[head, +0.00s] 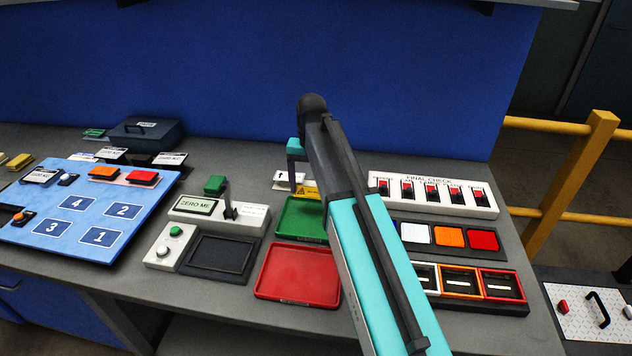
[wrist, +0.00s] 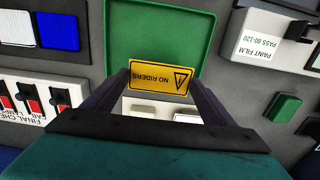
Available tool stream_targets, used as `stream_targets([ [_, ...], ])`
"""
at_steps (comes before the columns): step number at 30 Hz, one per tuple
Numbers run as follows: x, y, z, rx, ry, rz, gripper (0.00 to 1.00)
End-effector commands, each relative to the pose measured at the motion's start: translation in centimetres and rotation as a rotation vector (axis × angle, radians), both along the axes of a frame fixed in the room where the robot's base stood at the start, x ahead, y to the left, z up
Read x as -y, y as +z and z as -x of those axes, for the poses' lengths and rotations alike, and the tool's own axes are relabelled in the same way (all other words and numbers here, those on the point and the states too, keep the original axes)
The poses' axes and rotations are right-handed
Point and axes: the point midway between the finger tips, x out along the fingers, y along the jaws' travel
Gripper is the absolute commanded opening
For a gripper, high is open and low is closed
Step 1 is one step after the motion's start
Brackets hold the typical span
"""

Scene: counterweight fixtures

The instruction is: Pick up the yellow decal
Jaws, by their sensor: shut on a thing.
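The yellow decal (wrist: 160,80) reads "NO RIDERS" with a warning triangle, upside down in the wrist view. My gripper (wrist: 160,90) is shut on it, with a dark finger at each end. In the head view the decal (head: 309,189) shows as a small yellow patch just behind the green tray (head: 300,220), partly hidden by my arm. My gripper (head: 293,172) is there too, largely hidden. I cannot tell whether the decal is clear of the surface beneath it.
A white holder (head: 283,180) stands beside the decal. A red tray (head: 298,273) lies in front of the green one. The white "FINAL CHECK" switch panel (head: 440,195) and color tiles (head: 449,237) are at right. A "ZERO ME" gauge (head: 205,208) stands at left.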

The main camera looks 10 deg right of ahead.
Motion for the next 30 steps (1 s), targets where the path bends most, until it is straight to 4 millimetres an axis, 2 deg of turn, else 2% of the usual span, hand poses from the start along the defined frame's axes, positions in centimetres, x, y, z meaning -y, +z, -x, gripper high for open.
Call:
stream_targets([
  [3, -0.7, 0.0, 1.3, 0.0, 0.001, 0.0, 0.58],
  [9, -1.3, 0.2, 2.3, 0.0, 0.001, 0.0, 0.58],
  [30, -1.4, 0.2, 2.4, 0.0, 0.001, 0.0, 0.58],
])
